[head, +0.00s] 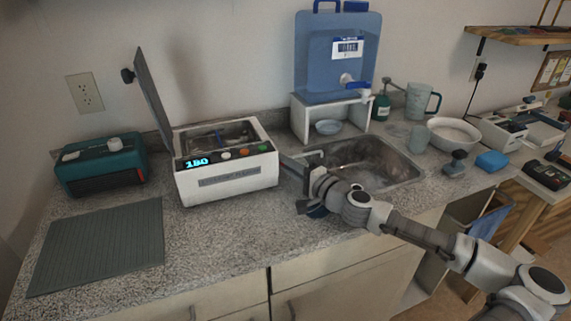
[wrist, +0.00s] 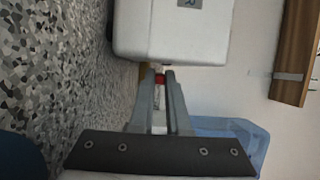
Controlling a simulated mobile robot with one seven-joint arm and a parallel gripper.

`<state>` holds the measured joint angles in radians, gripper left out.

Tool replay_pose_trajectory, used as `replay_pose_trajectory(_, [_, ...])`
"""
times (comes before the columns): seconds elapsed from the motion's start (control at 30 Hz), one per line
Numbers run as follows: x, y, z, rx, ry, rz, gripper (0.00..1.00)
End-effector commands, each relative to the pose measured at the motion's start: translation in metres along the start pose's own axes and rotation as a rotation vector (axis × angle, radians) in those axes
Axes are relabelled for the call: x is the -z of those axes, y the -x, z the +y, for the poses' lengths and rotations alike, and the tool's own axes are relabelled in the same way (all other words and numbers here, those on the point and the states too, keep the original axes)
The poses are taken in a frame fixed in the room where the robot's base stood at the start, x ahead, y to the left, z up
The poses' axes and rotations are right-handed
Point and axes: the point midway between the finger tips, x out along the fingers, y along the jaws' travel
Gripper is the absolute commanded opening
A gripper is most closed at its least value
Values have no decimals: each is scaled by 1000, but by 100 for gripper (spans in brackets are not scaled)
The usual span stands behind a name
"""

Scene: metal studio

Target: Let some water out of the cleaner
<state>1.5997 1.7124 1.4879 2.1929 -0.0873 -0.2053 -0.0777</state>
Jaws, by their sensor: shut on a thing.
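The cleaner (head: 225,182) is a white box on the counter with its dark lid raised, a lit display and several buttons on the front. Its white body (wrist: 172,30) also fills the top of the wrist view. My gripper (head: 286,160) is at the cleaner's right side. In the wrist view my gripper (wrist: 161,82) is shut on a small red-tipped part, seemingly a drain valve handle (wrist: 160,79), right against the cleaner's wall. The handle is mostly hidden by the fingers. No flowing water can be made out.
A sink (head: 375,165) lies to the right of the cleaner. A dark blue round object (head: 317,211) is partly hidden under my arm. A blue water tank (head: 338,80) on a white stand is behind. A teal box (head: 100,165) and a grey ribbed mat (head: 100,245) are at left.

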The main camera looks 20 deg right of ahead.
Motion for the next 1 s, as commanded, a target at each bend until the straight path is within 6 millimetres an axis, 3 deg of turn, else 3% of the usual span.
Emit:
replay_pose_trajectory(0.37, [9, 1, 1, -1, 1, -117, 0])
replay_pose_trajectory(1.0, [32, -2, 0, -2, 2, -578, 0])
